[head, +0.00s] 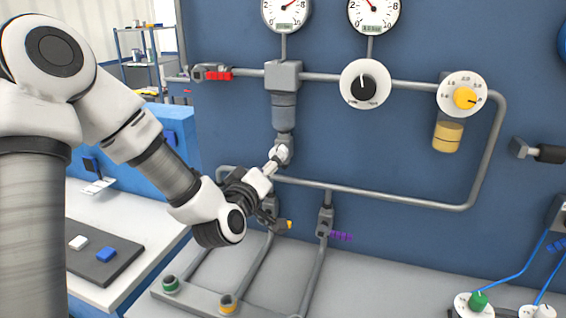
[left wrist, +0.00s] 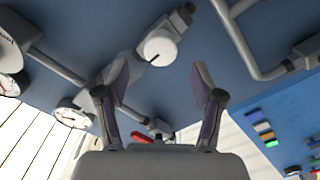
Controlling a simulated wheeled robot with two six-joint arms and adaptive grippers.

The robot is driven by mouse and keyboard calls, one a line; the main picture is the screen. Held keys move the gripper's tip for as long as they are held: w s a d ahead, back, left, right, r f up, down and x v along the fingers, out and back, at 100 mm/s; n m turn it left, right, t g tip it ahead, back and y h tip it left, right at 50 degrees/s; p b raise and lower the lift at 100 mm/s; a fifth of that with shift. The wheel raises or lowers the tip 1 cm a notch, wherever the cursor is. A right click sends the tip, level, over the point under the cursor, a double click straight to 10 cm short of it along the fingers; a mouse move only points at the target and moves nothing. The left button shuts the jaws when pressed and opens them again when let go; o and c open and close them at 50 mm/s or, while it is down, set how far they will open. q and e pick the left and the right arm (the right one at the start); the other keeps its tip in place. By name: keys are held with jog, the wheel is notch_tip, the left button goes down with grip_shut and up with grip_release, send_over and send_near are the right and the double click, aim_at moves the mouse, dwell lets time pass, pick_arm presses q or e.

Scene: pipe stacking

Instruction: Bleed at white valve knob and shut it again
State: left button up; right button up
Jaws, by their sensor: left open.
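The white valve knob (left wrist: 160,47) is a round white disc with a dark line on its face. In the left wrist view it lies just beyond and between the fingertips of my open left gripper (left wrist: 160,75), with no finger visibly touching it. In the head view the knob (head: 281,153) sits below the grey cylinder on the vertical pipe. My left gripper (head: 273,166) points up at it from the lower left and partly covers it. My right gripper is in neither view.
Above are a red-handled valve (head: 217,75), two gauges (head: 287,9), a black-knobbed dial (head: 364,85) and a yellow-knobbed dial (head: 463,94). A purple-handled valve (head: 341,236) is to the lower right. A grey pipe (head: 370,196) runs close by, right of the gripper.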

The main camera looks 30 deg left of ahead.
pick_arm(q)
jog(key=p+x, duration=0.1)
jog(key=x, duration=0.5)
jog(key=c, duration=1.1)
jog(key=shift+c, duration=0.2)
